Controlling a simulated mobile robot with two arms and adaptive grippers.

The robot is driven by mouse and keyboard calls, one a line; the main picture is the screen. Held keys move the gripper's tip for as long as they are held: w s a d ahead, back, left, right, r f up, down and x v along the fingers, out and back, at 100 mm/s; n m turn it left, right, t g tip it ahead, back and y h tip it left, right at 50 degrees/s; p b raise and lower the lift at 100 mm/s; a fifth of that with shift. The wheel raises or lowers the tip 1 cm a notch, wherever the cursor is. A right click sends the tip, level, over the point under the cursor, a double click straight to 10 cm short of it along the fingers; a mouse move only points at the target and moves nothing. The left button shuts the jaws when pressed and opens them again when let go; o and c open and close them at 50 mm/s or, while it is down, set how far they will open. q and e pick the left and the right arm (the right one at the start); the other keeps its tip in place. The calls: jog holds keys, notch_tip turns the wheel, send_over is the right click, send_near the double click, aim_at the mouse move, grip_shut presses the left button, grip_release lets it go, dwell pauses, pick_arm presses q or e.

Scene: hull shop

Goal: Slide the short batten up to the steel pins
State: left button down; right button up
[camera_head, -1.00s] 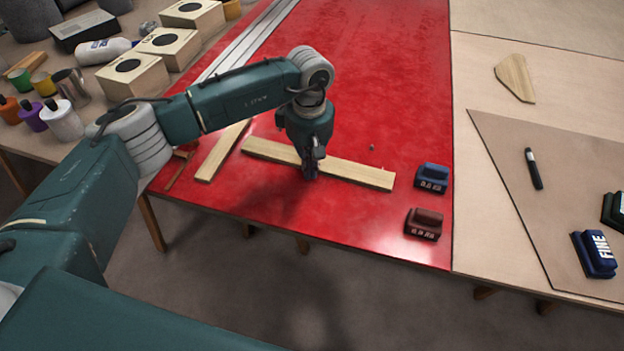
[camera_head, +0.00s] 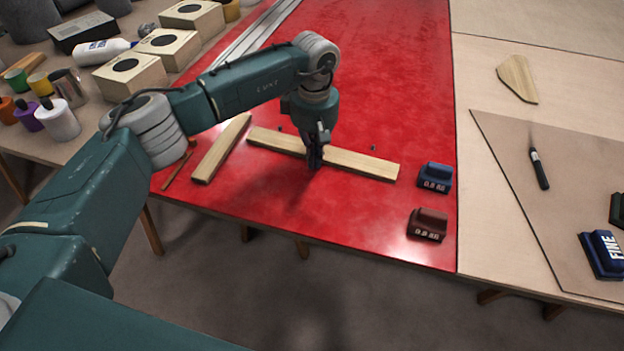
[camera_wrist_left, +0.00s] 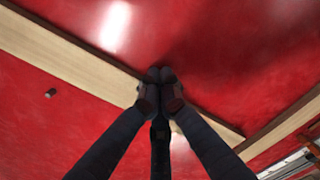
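A pale wooden batten (camera_head: 362,165) lies across the red table in the head view; I take it as the short batten. It also shows in the left wrist view (camera_wrist_left: 70,58), running diagonally. Two small steel pins stand just behind it, one near its right part (camera_head: 373,148) and one near its left part (camera_head: 280,129). A narrow gap shows between batten and right pin. One pin shows in the wrist view (camera_wrist_left: 50,93). My left gripper (camera_head: 315,164) is shut, fingertips together, down at the batten's front edge, seemingly touching it. My right gripper is not in view.
Another batten (camera_head: 221,150) lies at an angle to the left. A blue weight (camera_head: 435,177) and a dark red weight (camera_head: 427,224) sit right of the batten. Metal rails (camera_head: 245,40) lie along the table's far left. The red surface behind the pins is clear.

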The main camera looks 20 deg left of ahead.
pick_arm(q)
jog(key=shift+w+f+b, duration=0.1)
jog(key=shift+w+b, duration=0.45)
jog(key=shift+w, duration=0.25)
jog(key=shift+w+b, duration=0.4)
jog(key=shift+w, duration=0.2)
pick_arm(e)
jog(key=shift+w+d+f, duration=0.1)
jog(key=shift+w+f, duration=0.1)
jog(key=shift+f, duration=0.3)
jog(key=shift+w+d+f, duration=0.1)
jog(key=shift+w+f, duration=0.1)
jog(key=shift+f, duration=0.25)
pick_arm(q)
jog(key=shift+s, duration=0.1)
jog(key=shift+s+r+p, duration=0.4)
jog(key=shift+s+p, duration=0.25)
jog(key=shift+p, duration=0.1)
jog(key=shift+s+r+p, duration=0.2)
jog(key=shift+s+p, duration=0.25)
jog(key=shift+s, duration=0.35)
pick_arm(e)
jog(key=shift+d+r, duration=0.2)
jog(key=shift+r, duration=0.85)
